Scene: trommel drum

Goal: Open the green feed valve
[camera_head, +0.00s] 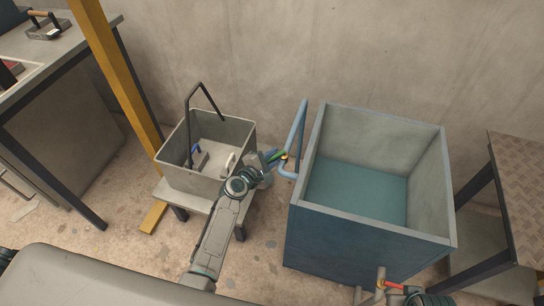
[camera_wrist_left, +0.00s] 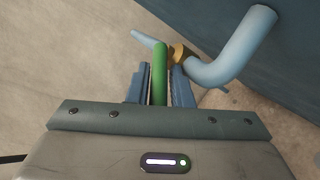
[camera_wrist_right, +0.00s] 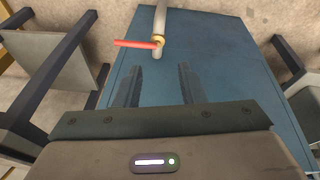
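The green valve lever (camera_wrist_left: 160,72) lies between the two fingers of my left gripper (camera_wrist_left: 160,88) in the left wrist view, with the fingers close on both sides of it. It joins a brass valve body (camera_wrist_left: 180,56) on a light blue pipe (camera_wrist_left: 240,45). In the head view the green lever (camera_head: 277,156) shows at the tip of my left gripper (camera_head: 270,160), beside the blue tank. My right gripper (camera_wrist_right: 160,85) is open and empty in the right wrist view. A red lever (camera_wrist_right: 135,43) on a grey pipe lies ahead of it.
The blue tank (camera_head: 370,238) stands open in the middle right with greenish water inside. A grey bin (camera_head: 240,130) with a black handle sits on a low stand at left. A yellow post (camera_head: 115,70) and tables flank the sides.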

